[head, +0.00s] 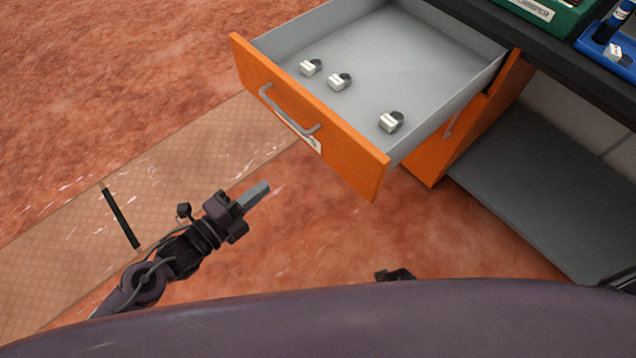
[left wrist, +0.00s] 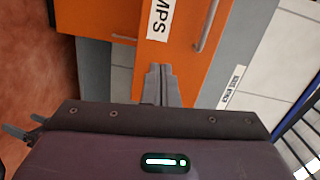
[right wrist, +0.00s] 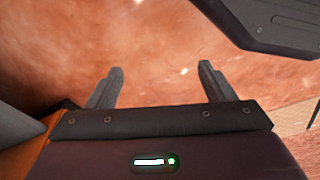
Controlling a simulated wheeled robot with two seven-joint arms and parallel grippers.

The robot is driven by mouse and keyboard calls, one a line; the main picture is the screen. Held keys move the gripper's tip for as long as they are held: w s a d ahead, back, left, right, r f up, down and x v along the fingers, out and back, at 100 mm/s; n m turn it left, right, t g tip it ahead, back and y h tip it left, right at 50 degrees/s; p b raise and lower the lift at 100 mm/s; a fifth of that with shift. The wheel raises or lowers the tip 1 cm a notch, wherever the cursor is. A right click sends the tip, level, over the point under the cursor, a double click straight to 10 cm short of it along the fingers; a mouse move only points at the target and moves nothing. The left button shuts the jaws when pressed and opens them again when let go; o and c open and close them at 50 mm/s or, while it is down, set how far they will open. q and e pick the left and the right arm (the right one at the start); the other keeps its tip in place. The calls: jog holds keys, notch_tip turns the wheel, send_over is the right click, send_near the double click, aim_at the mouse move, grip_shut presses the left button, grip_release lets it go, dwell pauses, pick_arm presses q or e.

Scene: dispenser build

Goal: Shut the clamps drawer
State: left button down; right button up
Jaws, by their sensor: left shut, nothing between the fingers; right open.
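The clamps drawer (head: 345,150) has an orange front and a grey inside, and stands pulled out from the cabinet. Several small silver clamps, one of them here (head: 391,121), lie on its floor. Its grey bar handle (head: 287,112) is on the front, above a white label. My left gripper (head: 262,188) is shut and empty, in front of the drawer and apart from it. In the left wrist view the drawer front (left wrist: 186,28) with its label ending in "MPS" lies ahead of the shut fingers (left wrist: 161,72). My right gripper (right wrist: 158,72) is open and empty over reddish floor.
The orange cabinet (head: 430,165) stands below the dark worktop (head: 545,55). A green case (head: 560,18) and a blue tray (head: 600,45) sit on top. A grey shelf (head: 555,190) is at the right.

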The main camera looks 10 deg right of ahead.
aim_at(330, 146)
pick_arm(q)
jog(key=w+d, duration=0.2)
jog(key=d, duration=0.2)
jog(key=w+d+r+m+h, duration=0.1)
jog(key=w+d, duration=0.1)
jog(key=d, duration=0.3)
jog(key=w+d+r+m, duration=0.1)
jog(key=w+d, duration=0.1)
jog(key=d, duration=0.2)
jog(key=shift+d+r+g+h, duration=0.25)
jog(key=shift+g+h, duration=0.05)
jog(key=shift+w, duration=0.15)
